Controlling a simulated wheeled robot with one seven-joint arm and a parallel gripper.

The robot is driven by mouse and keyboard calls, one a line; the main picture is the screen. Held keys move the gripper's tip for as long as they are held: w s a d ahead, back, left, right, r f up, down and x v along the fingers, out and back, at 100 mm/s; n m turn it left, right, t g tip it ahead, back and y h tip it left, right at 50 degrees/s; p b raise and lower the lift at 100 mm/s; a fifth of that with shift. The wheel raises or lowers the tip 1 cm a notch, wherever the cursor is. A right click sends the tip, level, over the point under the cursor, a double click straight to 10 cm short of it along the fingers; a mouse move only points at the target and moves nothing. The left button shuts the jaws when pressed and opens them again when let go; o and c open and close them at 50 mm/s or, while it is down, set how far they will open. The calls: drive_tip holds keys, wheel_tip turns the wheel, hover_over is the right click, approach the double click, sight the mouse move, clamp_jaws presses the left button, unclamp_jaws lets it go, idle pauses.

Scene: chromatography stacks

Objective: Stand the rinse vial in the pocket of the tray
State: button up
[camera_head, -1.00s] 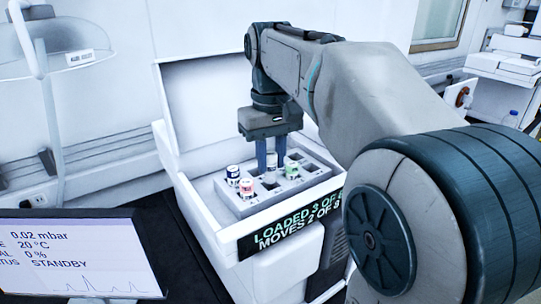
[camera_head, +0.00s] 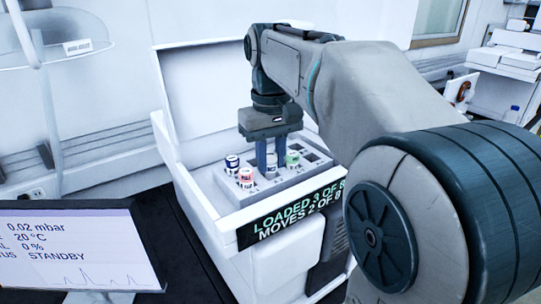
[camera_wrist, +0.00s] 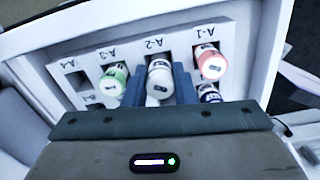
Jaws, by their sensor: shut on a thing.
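My gripper (camera_head: 271,155) points down over the grey tray (camera_head: 236,199) and is shut on a white-capped vial (camera_wrist: 159,82). The held vial also shows between the fingers in the head view (camera_head: 271,166). It looks upright and lines up with the pocket marked A-2. Its lower part is hidden, and I cannot tell how deep it sits. Its label is too small to read, so I cannot confirm it is the rinse vial.
A red-capped vial (camera_wrist: 211,64) stands by A-1, with a dark blue one (camera_wrist: 208,94) beside it. A green-capped vial (camera_wrist: 113,80) stands by A-3, close to my finger. The A-4 pocket (camera_wrist: 70,66) is empty. The raised lid (camera_head: 200,95) stands behind the tray.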

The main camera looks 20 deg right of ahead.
drive_tip(key=shift+f, duration=0.1)
drive_tip(key=shift+f+b, duration=0.4)
drive_tip(key=shift+f, duration=0.15)
drive_tip(key=o, duration=1.5)
drive_tip(key=shift+c, duration=0.2)
drive_tip(key=shift+r, duration=0.1)
wheel_tip(320, 180, up, 7)
drive_tip(key=p, duration=0.6)
drive_tip(key=shift+p, duration=0.3)
